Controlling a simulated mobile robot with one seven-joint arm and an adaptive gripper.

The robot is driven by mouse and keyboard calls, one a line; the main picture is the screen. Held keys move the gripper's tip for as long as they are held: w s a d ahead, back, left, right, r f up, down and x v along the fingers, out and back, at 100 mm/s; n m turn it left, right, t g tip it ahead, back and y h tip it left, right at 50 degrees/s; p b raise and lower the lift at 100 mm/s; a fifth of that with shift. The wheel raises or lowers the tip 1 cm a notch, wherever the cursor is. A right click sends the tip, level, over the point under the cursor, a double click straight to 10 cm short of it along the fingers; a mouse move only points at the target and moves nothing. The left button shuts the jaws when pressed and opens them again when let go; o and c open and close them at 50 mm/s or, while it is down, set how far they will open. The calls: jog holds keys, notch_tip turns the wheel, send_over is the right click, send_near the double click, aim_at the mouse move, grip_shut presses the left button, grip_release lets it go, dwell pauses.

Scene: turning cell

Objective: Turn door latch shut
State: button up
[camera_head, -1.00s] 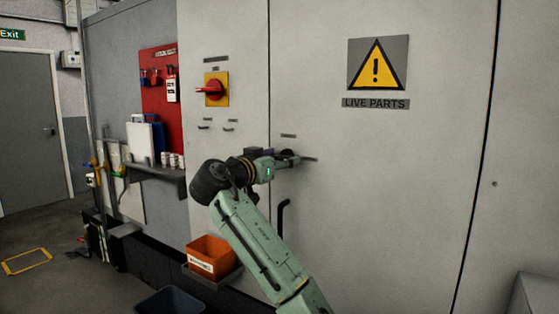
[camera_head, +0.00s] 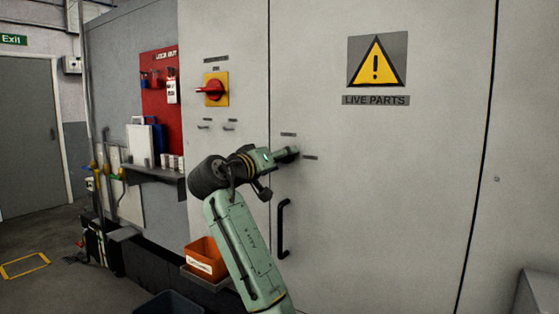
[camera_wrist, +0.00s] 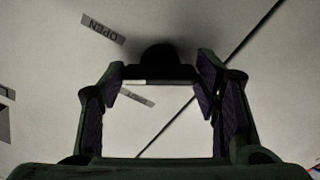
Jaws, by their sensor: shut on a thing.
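The door latch (camera_wrist: 157,56) is a dark rounded knob with a bar, seen against the pale cabinet door (camera_head: 390,200) in the wrist view. My gripper (camera_head: 289,155) is at the latch in the head view and hides most of it. In the wrist view the two fingers of my gripper (camera_wrist: 158,82) stand on either side of the bar, shut on the latch. An OPEN label (camera_wrist: 103,30) is up and left of the knob. A second label (camera_wrist: 136,95), partly covered by a finger, lies below the bar; its word is hard to read.
A black pull handle (camera_head: 283,228) is on the door below my gripper. A red rotary switch (camera_head: 212,90) is at upper left. An orange bin (camera_head: 205,258) and a shelf (camera_head: 155,174) stick out on the left.

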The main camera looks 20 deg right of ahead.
jog(key=n+p, duration=0.2)
jog(key=n, duration=0.9)
jog(key=shift+n+p, duration=0.3)
jog(key=shift+n, duration=0.1)
dwell(0.3)
jog(key=o, duration=1.1)
jog(key=shift+o, duration=0.2)
jog(key=shift+a, duration=0.1)
jog(key=v, duration=1.2)
